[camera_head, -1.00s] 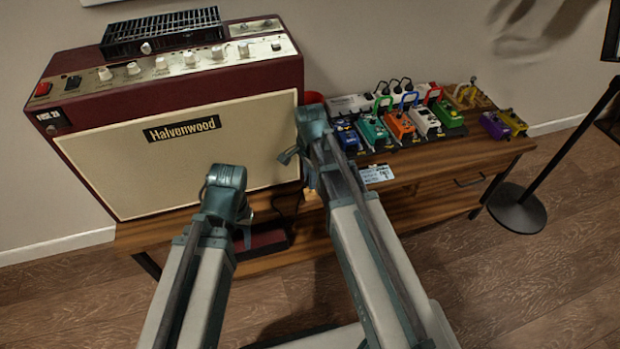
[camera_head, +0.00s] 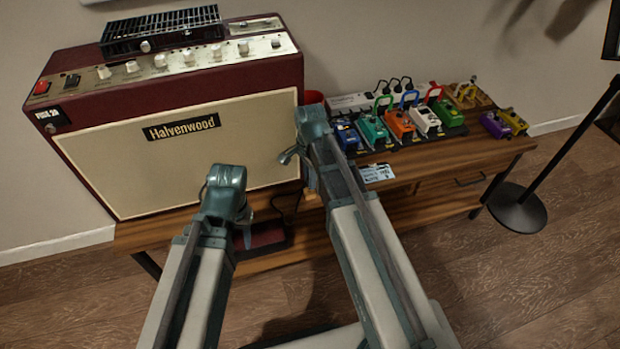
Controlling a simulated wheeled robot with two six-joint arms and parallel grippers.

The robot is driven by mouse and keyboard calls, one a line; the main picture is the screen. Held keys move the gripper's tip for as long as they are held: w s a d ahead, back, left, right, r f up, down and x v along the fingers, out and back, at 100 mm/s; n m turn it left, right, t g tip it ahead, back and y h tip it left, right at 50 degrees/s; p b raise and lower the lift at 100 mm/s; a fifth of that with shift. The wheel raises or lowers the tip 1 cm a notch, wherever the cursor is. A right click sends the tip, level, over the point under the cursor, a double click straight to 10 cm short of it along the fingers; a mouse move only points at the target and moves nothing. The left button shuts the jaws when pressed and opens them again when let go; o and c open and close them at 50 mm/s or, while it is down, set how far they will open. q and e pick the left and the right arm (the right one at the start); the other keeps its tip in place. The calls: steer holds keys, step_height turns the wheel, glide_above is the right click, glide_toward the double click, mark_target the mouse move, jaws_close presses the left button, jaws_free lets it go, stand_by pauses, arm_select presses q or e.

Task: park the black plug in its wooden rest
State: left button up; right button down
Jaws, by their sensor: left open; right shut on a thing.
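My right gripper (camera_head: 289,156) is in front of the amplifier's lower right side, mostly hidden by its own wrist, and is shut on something. The held thing is too small and hidden to make out, so I cannot confirm it is the black plug. My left gripper (camera_head: 246,214) is open, low in front of the amplifier and partly behind its own arm. A small light wooden piece (camera_head: 311,194) shows beside my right arm on the bench; I cannot tell whether it is the wooden rest. A dark cable (camera_head: 283,207) lies between the arms.
The dark red amplifier (camera_head: 190,140) fills the bench's left side. A dark red box (camera_head: 268,237) lies low between my arms. Several pedals (camera_head: 400,124) stand on the right, with a white card (camera_head: 377,173) in front. The wooden bench (camera_head: 440,157) has bare room at its front right.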

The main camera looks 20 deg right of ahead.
steer(key=shift+f+b, duration=1.2)
stand_by(0.4)
steer(key=c, duration=0.7)
jaws_free()
steer(key=shift+c, duration=0.2)
steer(key=shift+o, duration=0.2)
steer(key=o, duration=0.4)
steer(key=shift+c, duration=0.2)
step_height(320, 180, up, 8)
steer(key=p, duration=0.8)
steer(key=shift+r, duration=0.1)
